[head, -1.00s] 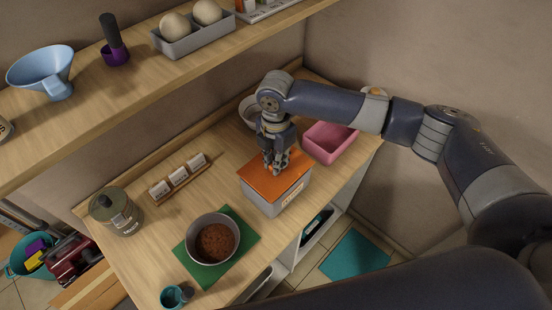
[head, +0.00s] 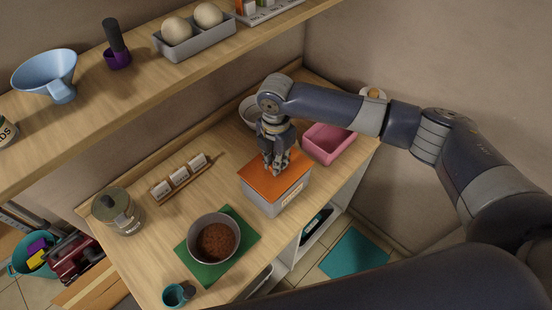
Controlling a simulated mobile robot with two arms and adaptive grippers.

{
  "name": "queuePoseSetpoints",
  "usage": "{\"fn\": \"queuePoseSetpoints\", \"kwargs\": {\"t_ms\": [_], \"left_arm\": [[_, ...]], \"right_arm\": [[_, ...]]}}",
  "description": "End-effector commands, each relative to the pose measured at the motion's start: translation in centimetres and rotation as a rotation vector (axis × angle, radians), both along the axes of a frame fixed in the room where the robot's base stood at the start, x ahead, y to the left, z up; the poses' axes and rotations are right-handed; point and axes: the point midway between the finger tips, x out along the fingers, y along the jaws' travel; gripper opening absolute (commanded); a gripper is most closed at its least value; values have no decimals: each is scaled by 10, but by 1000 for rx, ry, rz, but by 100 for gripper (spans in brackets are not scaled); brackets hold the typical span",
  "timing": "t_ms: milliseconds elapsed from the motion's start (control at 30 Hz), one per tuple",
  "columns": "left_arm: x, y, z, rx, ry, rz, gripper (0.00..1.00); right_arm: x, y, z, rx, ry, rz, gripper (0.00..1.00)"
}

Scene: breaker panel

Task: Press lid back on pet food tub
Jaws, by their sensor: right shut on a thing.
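The pet food tub (head: 277,203) is a grey box with a pale label on its front, standing on the wooden counter. Its orange lid (head: 268,185) lies over the top of the tub, looking flat and roughly lined up with the rim. Whether every edge is seated is too small to tell. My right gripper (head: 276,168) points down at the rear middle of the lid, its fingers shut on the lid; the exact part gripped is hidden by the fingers. My left gripper is not in view.
A metal bowl of brown food (head: 213,239) stands on a green mat (head: 247,232) left of the tub. A pink bin (head: 327,145) is close behind right, a white bowl (head: 247,110) behind. A shelf (head: 130,88) overhangs the back.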

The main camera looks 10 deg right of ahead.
Motion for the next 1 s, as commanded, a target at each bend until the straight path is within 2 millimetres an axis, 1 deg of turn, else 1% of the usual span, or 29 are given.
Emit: {"fn": "queuePoseSetpoints", "kwargs": {"t_ms": [433, 1000], "left_arm": [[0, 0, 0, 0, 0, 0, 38], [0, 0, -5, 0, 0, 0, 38]], "right_arm": [[0, 0, -2, 1, -1, 1, 0], [0, 0, -15, 0, -1, 1, 0]]}}
